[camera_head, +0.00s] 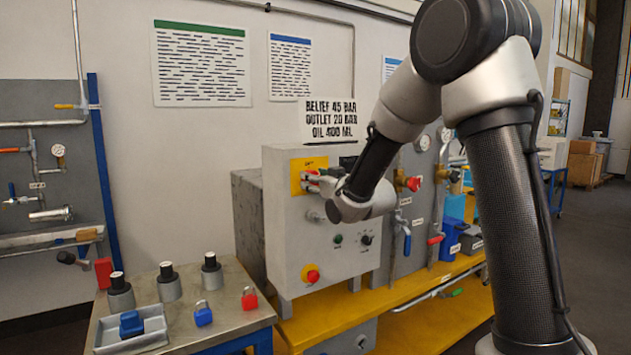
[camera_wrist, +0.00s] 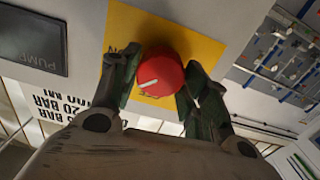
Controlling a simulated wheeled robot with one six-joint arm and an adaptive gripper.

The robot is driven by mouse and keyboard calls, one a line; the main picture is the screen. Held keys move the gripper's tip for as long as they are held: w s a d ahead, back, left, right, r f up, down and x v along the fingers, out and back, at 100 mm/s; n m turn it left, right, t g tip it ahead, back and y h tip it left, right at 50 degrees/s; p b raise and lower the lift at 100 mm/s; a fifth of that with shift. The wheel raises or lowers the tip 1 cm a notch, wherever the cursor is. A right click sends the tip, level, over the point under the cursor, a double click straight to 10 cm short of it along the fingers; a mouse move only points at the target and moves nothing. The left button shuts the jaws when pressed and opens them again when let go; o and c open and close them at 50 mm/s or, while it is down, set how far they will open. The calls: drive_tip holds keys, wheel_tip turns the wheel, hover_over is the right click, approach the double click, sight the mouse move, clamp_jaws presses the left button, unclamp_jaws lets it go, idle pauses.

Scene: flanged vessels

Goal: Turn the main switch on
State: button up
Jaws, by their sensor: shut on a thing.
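The main switch is a red round knob (camera_wrist: 160,72) on a yellow plate (camera_wrist: 196,46), on the front of the grey control box (camera_head: 290,235). In the head view the yellow plate (camera_head: 296,178) is at the box's upper left, and the knob is mostly hidden by my gripper (camera_head: 318,182). In the wrist view my gripper (camera_wrist: 160,92) has one finger on each side of the knob, shut on it. The knob's white mark slants across its left part. Lettering on the plate is partly covered by the fingers.
A red button (camera_head: 312,275) and a small black selector (camera_head: 366,239) sit lower on the box. Valves and gauges are to its right. A metal table (camera_head: 250,318) at the lower left bears padlocks, cylinders and a tray (camera_head: 150,337).

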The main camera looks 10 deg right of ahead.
drive_tip(key=m, duration=0.4)
drive_tip(key=shift+m, duration=0.3)
drive_tip(key=shift+d+f+m, duration=0.1)
drive_tip(key=shift+m, duration=1.8)
drive_tip(key=o, duration=1)
drive_tip(key=shift+s, duration=0.1)
drive_tip(key=v, duration=1.1)
drive_tip(key=shift+s, duration=0.35)
